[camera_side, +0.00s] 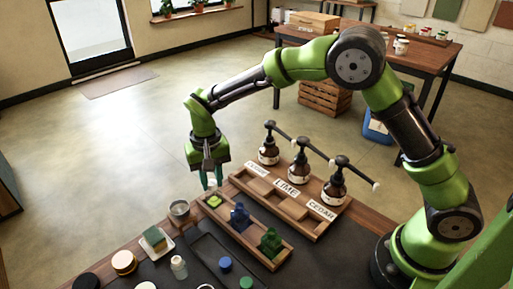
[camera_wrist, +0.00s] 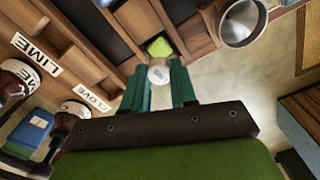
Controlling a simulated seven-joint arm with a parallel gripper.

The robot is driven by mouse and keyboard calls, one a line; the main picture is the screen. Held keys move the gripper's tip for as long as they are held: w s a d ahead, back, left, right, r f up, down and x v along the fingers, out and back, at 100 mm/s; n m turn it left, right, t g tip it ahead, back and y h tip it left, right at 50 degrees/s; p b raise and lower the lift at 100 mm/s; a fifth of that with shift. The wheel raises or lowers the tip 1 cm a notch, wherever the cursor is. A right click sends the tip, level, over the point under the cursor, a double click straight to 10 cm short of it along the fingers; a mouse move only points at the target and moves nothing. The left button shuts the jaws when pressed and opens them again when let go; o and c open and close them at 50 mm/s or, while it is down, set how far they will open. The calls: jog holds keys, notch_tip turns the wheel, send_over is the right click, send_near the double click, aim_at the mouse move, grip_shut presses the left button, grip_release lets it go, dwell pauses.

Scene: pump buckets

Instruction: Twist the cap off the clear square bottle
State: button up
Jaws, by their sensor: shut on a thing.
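A small clear bottle (camera_side: 179,267) stands on the dark mat at the front left of the side view. Its top looks pale; I cannot tell if that is a cap. My gripper (camera_side: 212,184) points down above the left end of the near wooden tray, well apart from this bottle. In the wrist view, my gripper (camera_wrist: 161,78) has its teal fingers shut on a small pale round piece (camera_wrist: 159,73). I cannot tell if it is a cap. Beyond it a yellow-green block (camera_wrist: 158,47) lies in a tray compartment; it also shows in the side view (camera_side: 214,201).
The near tray (camera_side: 286,255) also holds a blue (camera_side: 239,218) and a green (camera_side: 270,242) piece. Behind it, amber pump bottles (camera_side: 268,152) stand in a labelled rack (camera_side: 250,186). A metal cup (camera_side: 179,211), a sponge dish (camera_side: 155,240) and several lids lie at left.

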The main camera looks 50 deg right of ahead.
jog(key=n, duration=0.4)
jog(key=shift+r, duration=0.1)
jog(key=shift+r, duration=0.25)
jog(key=shift+r, duration=2.95)
jog(key=shift+a, duration=0.1)
